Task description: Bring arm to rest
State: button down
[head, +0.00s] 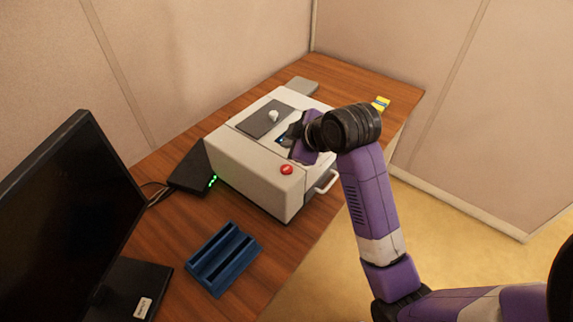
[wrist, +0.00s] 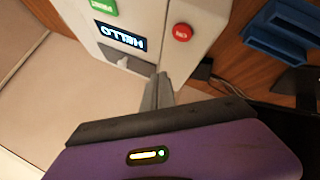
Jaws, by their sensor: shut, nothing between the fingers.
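My purple and black arm reaches from the lower right over the wooden table in the head view. My gripper (wrist: 159,92) is shut and empty in the wrist view, with its grey fingers together close to the front of a white machine (head: 245,165). I cannot tell whether the fingertips touch it. In the head view the wrist hides part of the machine's top and most of the gripper. The machine has a red button (head: 286,170), which also shows in the wrist view (wrist: 182,32). A lit display (wrist: 122,36) and a green label (wrist: 104,6) show beside it.
A black monitor (head: 65,210) stands at the left. A blue slotted holder (head: 222,258) lies in front of the machine. A black box with green lights (head: 190,172) sits beside it. The floor (head: 430,225) right of the table is clear.

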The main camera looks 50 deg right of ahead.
dwell(0.4)
notch_tip(320, 180, up, 7)
jog(key=w+d+m+t+h, duration=0.2)
jog(key=w+d+m+t, duration=0.1)
jog(key=m+t, duration=0.1)
jog(key=s+a+f+y, duration=0.1)
jog(key=s+a+f, duration=0.2)
jog(key=s+a, duration=0.5)
jog(key=s+a+f+m+t+y, duration=0.1)
jog(key=s+a+f+y, duration=0.1)
jog(key=s+a, duration=0.6)
jog(key=s+a+f+t+y, duration=0.1)
jog(key=s+a+f, duration=0.3)
jog(key=s+a, duration=0.5)
jog(key=s, duration=0.8)
jog(key=shift+s+f+m+y+b, duration=0.25)
jog(key=shift+f+m+y+b, duration=0.05)
jog(key=shift+f+m+b, duration=0.1)
jog(key=shift+a, duration=0.1)
